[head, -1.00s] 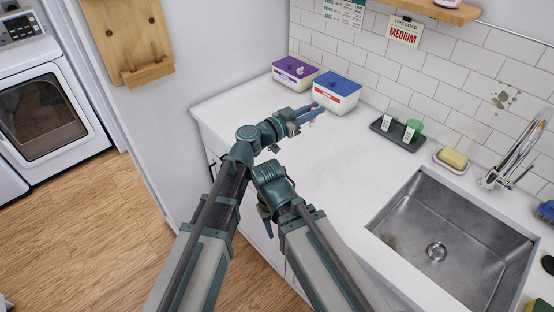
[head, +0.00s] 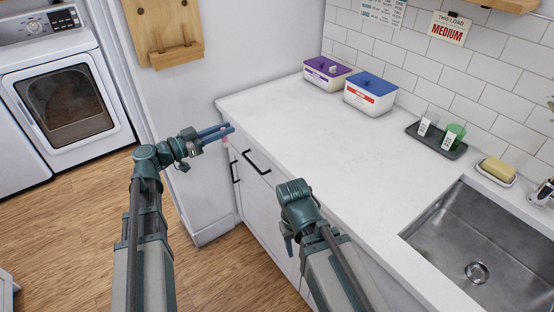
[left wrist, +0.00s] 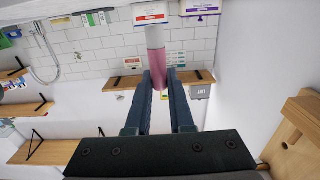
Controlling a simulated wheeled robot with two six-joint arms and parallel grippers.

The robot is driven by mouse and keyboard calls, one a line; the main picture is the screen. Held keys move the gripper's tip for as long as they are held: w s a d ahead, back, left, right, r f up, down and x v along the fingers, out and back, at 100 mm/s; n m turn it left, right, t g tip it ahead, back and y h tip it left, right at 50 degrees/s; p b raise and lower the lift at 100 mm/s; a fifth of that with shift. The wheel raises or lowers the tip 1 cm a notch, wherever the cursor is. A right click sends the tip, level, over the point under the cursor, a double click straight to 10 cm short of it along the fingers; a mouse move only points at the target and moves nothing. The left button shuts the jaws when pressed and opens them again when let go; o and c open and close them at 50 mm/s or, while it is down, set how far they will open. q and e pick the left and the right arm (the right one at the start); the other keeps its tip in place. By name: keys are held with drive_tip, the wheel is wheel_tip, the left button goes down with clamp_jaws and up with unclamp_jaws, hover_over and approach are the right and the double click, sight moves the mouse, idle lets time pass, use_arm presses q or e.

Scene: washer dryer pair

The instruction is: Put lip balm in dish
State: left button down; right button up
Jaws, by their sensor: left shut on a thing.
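My left gripper (head: 228,131) is shut on the lip balm, a small pink tube (head: 225,142), held in the air left of the counter's front edge. In the left wrist view the pink tube (left wrist: 158,68), with a paler grey end, sits between the two fingertips. My right gripper (head: 289,240) hangs low in front of the counter cabinets, and its fingers are too small to read. A small white dish (head: 497,179) with a yellow sponge or soap on it sits by the sink; I cannot tell whether it is the task's dish.
The white counter (head: 300,115) is largely clear. Purple-lidded (head: 326,74) and blue-lidded (head: 370,95) boxes stand at its back, with a dark tray (head: 436,140) of cups and a sink (head: 480,235) to the right. A wooden rack (head: 163,35) hangs on the wall; a dryer (head: 65,100) stands left.

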use_arm(q)
drive_tip(key=d, duration=0.5)
drive_tip(key=w+d+f+b, duration=0.1)
drive_tip(key=d, duration=0.4)
drive_tip(key=w+d, duration=0.1)
drive_tip(key=d, duration=0.4)
drive_tip(key=shift+w+d+f, duration=0.15)
drive_tip(key=shift+d+f, duration=0.1)
drive_tip(key=shift+d, duration=0.05)
wheel_tip(320, 180, down, 4)
drive_tip(key=b, duration=0.4)
drive_tip(key=shift+r, duration=0.25)
drive_tip(key=c, duration=1.2)
unclamp_jaws()
drive_tip(key=shift+f, duration=0.2)
drive_tip(key=shift+c, duration=0.2)
drive_tip(key=o, duration=0.5)
drive_tip(key=shift+c, duration=0.2)
